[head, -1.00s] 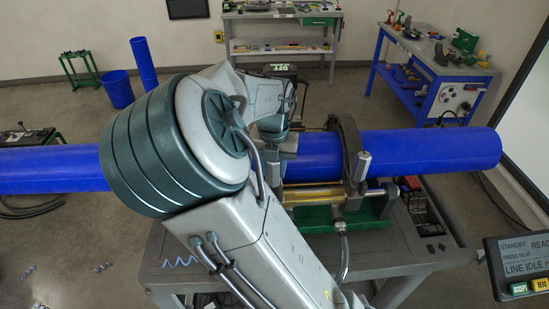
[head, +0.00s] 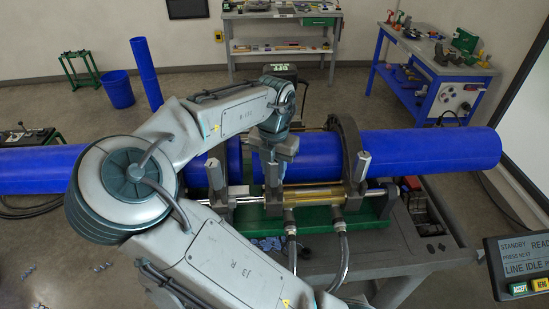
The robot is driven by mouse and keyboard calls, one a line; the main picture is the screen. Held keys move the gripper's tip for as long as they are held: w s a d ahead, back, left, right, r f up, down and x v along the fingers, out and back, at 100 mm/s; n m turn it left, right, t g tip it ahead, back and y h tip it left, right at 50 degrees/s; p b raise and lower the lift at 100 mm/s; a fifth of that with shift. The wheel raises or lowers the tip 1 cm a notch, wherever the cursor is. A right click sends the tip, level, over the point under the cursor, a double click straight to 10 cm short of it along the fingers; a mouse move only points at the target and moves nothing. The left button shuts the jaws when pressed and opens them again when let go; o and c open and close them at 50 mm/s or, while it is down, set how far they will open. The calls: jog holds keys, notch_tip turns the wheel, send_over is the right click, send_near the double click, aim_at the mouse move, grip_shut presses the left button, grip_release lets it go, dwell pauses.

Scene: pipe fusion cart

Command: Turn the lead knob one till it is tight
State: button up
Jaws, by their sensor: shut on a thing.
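My gripper (head: 274,158) points down over the pipe fusion machine, at the middle clamp. It is shut on the top of a grey clamp knob (head: 272,178), which I take to be the lead knob. The fingers and wrist hide most of the knob's top, so how tight it is cannot be seen. A blue pipe (head: 430,150) lies through the clamps, with a second blue length (head: 35,170) to the left. Similar upright knobs stand on the right clamp (head: 362,166) and on the left clamp (head: 215,174).
The machine has a green base (head: 370,212) on a grey cart (head: 425,258), with hoses in front. A screen (head: 520,265) stands at the lower right. A blue workbench (head: 440,75) and a rear bench (head: 280,15) are behind. My arm covers the lower left.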

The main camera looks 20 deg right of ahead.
jog(key=shift+m, duration=1.5)
